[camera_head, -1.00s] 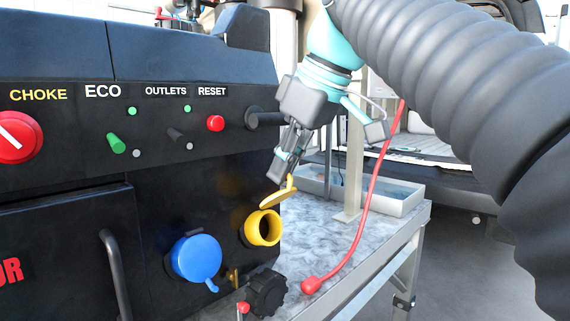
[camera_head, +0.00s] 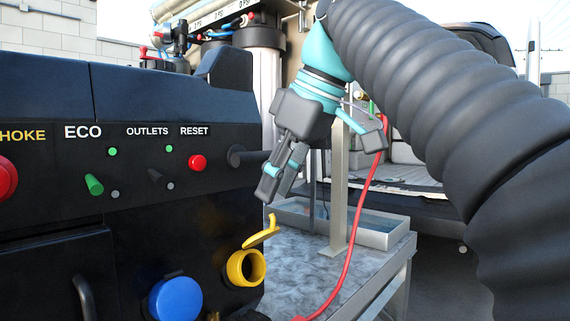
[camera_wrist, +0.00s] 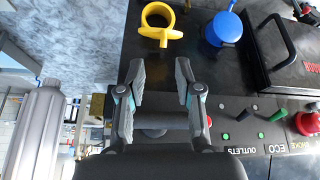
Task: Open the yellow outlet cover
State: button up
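The yellow outlet (camera_head: 246,268) is on the black front panel, with its round mouth visible. Its yellow cover (camera_head: 262,236) stands swung up above the mouth, off the opening. In the wrist view the yellow outlet ring (camera_wrist: 146,14) is at the top, with the cover (camera_wrist: 160,35) sticking out toward my gripper. My gripper (camera_head: 275,192) is above the cover, apart from it and empty. In the wrist view its two fingers (camera_wrist: 160,68) are spread with a clear gap between them.
A closed blue outlet (camera_head: 175,298) sits beside the yellow one. Switches and a red reset button (camera_head: 198,162) line the panel above. A metal table (camera_head: 300,265) with a tray (camera_head: 385,235) and a red cable (camera_head: 356,220) stands to the right.

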jog(key=shift+v, duration=1.7)
jog(key=s+d+f+m+t+h, duration=0.1)
jog(key=d+f+m, duration=0.4)
jog(key=f, duration=0.4)
jog(key=s+d+f+m+t+h, duration=0.1)
jog(key=d+f+m, duration=0.2)
jog(key=d+f, duration=0.45)
jog(key=s+d+f+m+h, duration=0.1)
jog(key=s+d+f+m, duration=0.1)
jog(key=f, duration=1)
jog(key=s+d+f+m+t+h, duration=0.1)
jog(key=s+d+f+m, duration=0.2)
jog(key=s+f, duration=0.4)
notch_tip(320, 180, down, 5)
jog(key=shift+d+f+h, duration=0.15)
jog(key=shift+d+h, duration=0.25)
jog(key=shift+d, duration=0.35)
jog(key=shift+a, duration=0.1)
